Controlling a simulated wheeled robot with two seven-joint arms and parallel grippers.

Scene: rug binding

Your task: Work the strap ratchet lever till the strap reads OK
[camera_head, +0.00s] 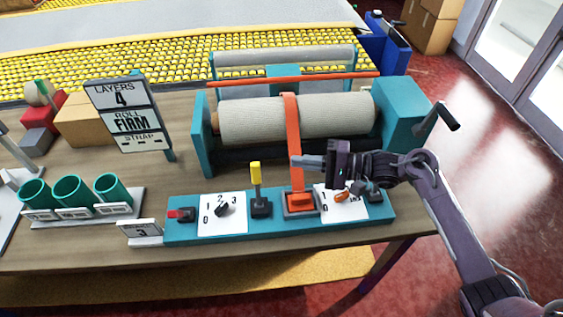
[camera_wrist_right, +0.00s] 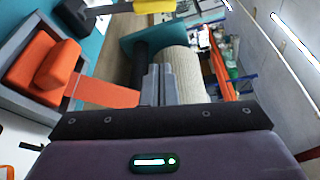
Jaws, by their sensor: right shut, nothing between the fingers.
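The orange strap (camera_head: 291,130) runs over the beige rug roll (camera_head: 325,117) and down to the orange strap ratchet lever (camera_head: 300,203), which sits low in its grey housing on the teal panel. The ratchet lever also shows at the left of the right wrist view (camera_wrist_right: 50,65). The sign (camera_head: 129,115) reads LAYERS 4, ROLL FIRM, and STRAP with a dash. My right gripper (camera_head: 298,161) is shut and empty, above and behind the ratchet lever, with its fingers close to the strap; I cannot tell whether they touch it. My left gripper is out of view.
A crank handle (camera_head: 440,118) stands out at right. Several green cups (camera_head: 68,191) stand at left.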

